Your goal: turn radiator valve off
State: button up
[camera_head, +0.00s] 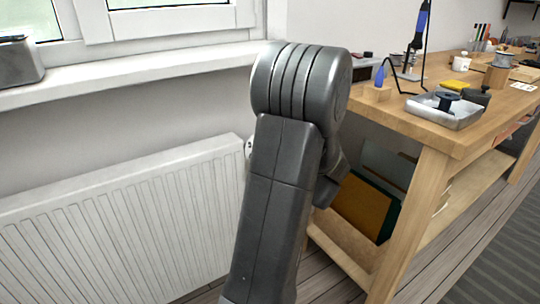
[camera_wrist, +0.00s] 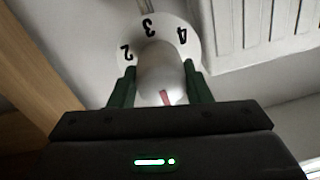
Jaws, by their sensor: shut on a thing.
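The radiator valve (camera_wrist: 163,68) is a white rounded knob in the wrist view, with a red mark on its near side. Behind it a white dial ring (camera_wrist: 184,52) shows the black numbers 2, 3 and 4; the red mark lies on the side of the knob facing my gripper. My gripper (camera_wrist: 161,88) has its two dark green fingers on either side of the knob, shut on it. In the head view a small white part of the valve (camera_head: 248,149) shows at the radiator's right end; my arm hides the rest and my gripper.
The white radiator (camera_head: 120,225) stands under the window sill (camera_head: 130,70). A wooden workbench (camera_head: 432,165) is close on the right, holding a metal tray (camera_head: 455,118) and several tools. A brown and green panel (camera_head: 365,208) leans under the bench.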

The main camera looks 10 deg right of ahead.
dwell(0.3)
jog(key=o, duration=1)
jog(key=p+v, duration=0.2)
jog(key=v, duration=1.1)
jog(key=shift+s, duration=0.4)
jog(key=shift+w, duration=0.1)
jog(key=b+x, duration=0.2)
jog(key=x, duration=1.1)
jog(key=shift+w, duration=0.35)
